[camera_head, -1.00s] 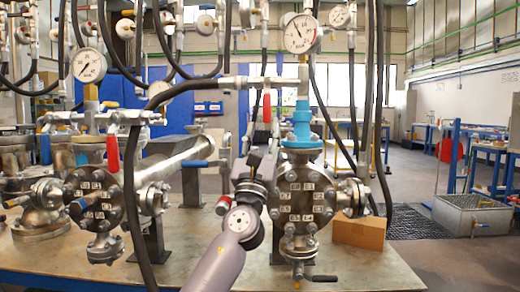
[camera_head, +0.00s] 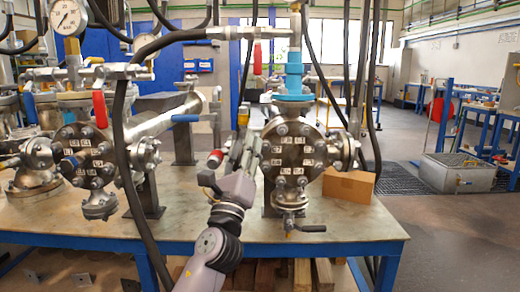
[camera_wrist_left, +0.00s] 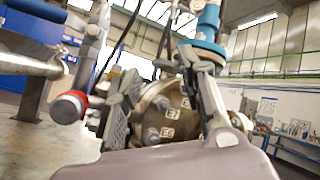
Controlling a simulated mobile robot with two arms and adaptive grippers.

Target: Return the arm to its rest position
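My left arm reaches up from the bottom middle of the head view. Its gripper (camera_head: 251,146) is in front of the left edge of the right flanged vessel (camera_head: 297,160). In the left wrist view the two fingers (camera_wrist_left: 160,88) stand apart, with the labelled flange face (camera_wrist_left: 165,112) showing between and beyond them. Nothing is held between them. Whether a finger touches the flange is unclear. My right arm and gripper are not in view.
A second flanged vessel (camera_head: 85,160) stands at the left of the blue-edged table (camera_head: 195,222). A red-tipped handle (camera_wrist_left: 69,106) is close beside the left finger in the wrist view. Black hoses (camera_head: 122,150) hang in front. A cardboard box (camera_head: 349,186) sits at the right.

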